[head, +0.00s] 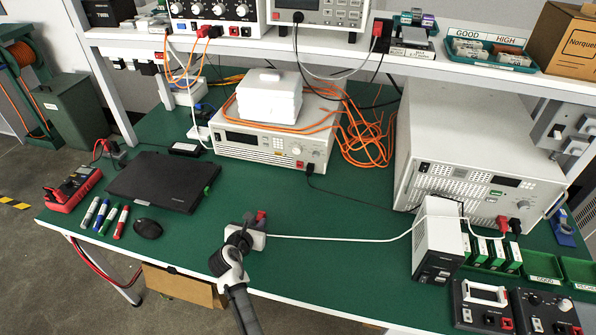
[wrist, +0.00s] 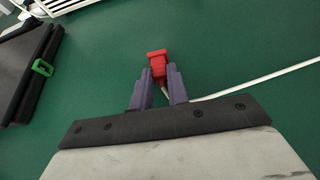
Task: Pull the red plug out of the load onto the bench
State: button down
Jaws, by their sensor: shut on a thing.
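My gripper (head: 259,224) is shut on a red plug (head: 262,215) over the front middle of the green bench (head: 335,205). In the wrist view, the red plug (wrist: 157,65) sticks out between the purple fingertips (wrist: 158,80). I cannot tell whether it touches the bench. A white lead (head: 340,238) runs from it to the right and passes behind a small white unit (head: 437,235). A large white instrument (head: 480,140), which looks like the load, stands at the right. Another red plug (head: 502,222) sits in its front beside a black one (head: 514,226).
A black laptop (head: 163,180), a mouse (head: 148,228) and several markers lie left of my gripper. A white power unit (head: 262,145) and coiled orange cables (head: 370,135) are behind. Green bins (head: 543,265) and small boxes crowd the right front. Bench around my gripper is clear.

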jog(key=c, duration=1.3)
grip_release()
jog(key=b+v, duration=0.2)
jog(key=v, duration=1.2)
